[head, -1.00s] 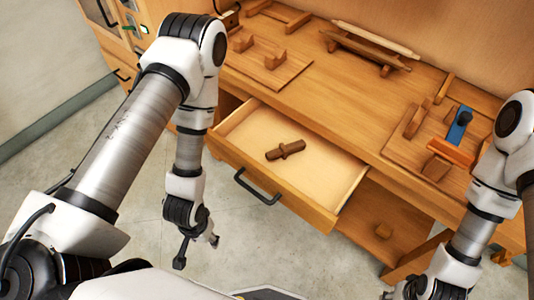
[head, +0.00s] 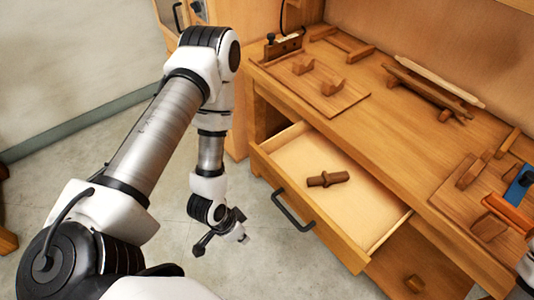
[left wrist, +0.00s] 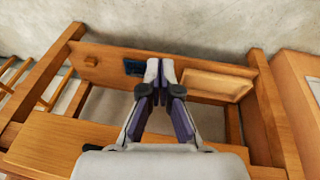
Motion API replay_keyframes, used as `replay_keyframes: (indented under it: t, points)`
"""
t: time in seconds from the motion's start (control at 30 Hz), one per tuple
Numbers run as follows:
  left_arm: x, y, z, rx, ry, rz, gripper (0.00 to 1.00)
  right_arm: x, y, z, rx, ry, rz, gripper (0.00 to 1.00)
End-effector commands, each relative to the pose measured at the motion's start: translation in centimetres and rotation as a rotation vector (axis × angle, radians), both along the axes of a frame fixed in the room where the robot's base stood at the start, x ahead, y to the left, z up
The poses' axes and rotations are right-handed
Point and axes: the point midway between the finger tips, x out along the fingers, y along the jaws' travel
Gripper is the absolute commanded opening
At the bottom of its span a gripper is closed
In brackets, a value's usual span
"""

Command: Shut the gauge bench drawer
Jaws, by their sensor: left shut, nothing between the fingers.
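The gauge bench drawer (head: 335,228) stands pulled out from under the wooden bench top (head: 400,130). Its dark bar handle (head: 291,212) is on the front panel. A brown wooden piece (head: 327,179) lies inside on the pale drawer floor. My left gripper (head: 222,236) hangs to the left of the handle, apart from it and from the drawer. It is shut and empty; its fingers (left wrist: 160,75) meet in the left wrist view. My right gripper is out of the head view; only a bit of its white arm shows at the right edge.
The bench top carries a board with blocks (head: 315,85), a rack with a pale rod (head: 436,82) and a blue and orange fixture (head: 508,211). Grey floor is clear left of the drawer.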

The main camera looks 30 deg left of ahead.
Motion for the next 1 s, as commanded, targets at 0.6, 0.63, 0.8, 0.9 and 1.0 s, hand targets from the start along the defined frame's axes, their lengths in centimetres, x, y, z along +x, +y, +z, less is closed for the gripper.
replay_keyframes:
  t: [0.6, 0.63, 0.8, 0.9, 1.0]
  points:
    - [5.2, 15.6, 6.0, 0.978, -1.506, -0.959, 0.00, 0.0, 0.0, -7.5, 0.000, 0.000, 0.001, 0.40]
    - [5.2, 15.6, 6.1, 0.994, -1.513, -0.964, 0.00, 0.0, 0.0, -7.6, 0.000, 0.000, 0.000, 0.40]
    - [6.7, 15.0, 5.9, 1.001, -1.521, -0.972, 0.00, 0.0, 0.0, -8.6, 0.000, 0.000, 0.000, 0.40]
    - [8.5, 14.3, 5.7, 1.000, -1.523, -0.972, 0.00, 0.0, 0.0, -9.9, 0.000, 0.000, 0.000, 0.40]
    - [10.6, 13.5, 5.6, 0.998, -1.523, -0.974, 0.00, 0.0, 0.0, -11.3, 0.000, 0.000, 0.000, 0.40]
